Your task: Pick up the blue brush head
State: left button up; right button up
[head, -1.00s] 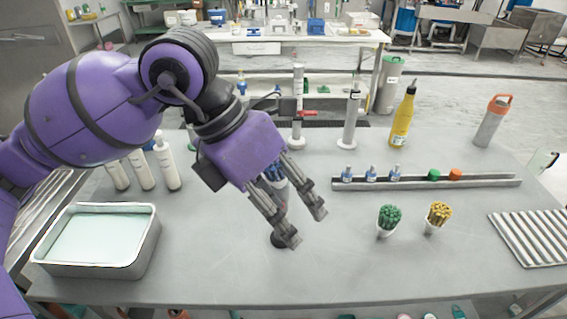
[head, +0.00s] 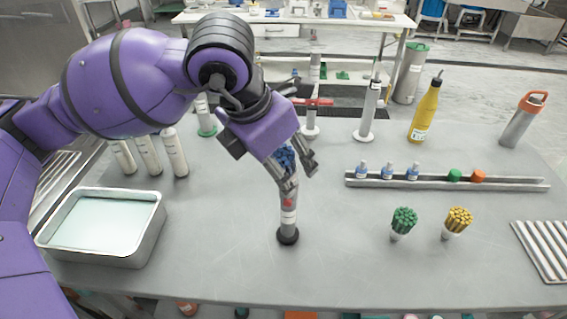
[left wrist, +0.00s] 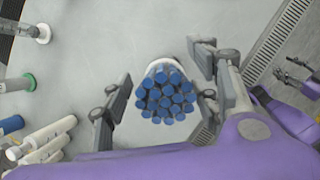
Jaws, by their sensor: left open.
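The blue brush head (left wrist: 165,95) is a bundle of blue-tipped rods in a white holder. In the left wrist view it lies between the two spread fingers of my left gripper (left wrist: 160,100), with a gap on each side. In the head view the blue bundle (head: 284,157) is partly hidden by my left gripper (head: 301,180), which is open and empty. A grey cylinder with a red spot and dark base (head: 288,214) stands just below the fingers. A small part of what looks like my right gripper (left wrist: 296,74) shows at the right edge of the left wrist view.
A metal tray (head: 152,228) and white bottles (head: 174,153) are at left. A rail (head: 520,185) with small bottles and caps lies at right. Green (head: 403,221) and yellow (head: 458,221) bundles stand in front of it. The front middle of the table is clear.

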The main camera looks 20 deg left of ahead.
pick_arm(q)
jog(key=shift+s, duration=0.1)
jog(key=c, duration=1.1)
jog(key=shift+c, duration=0.3)
jog(key=shift+r, duration=0.1)
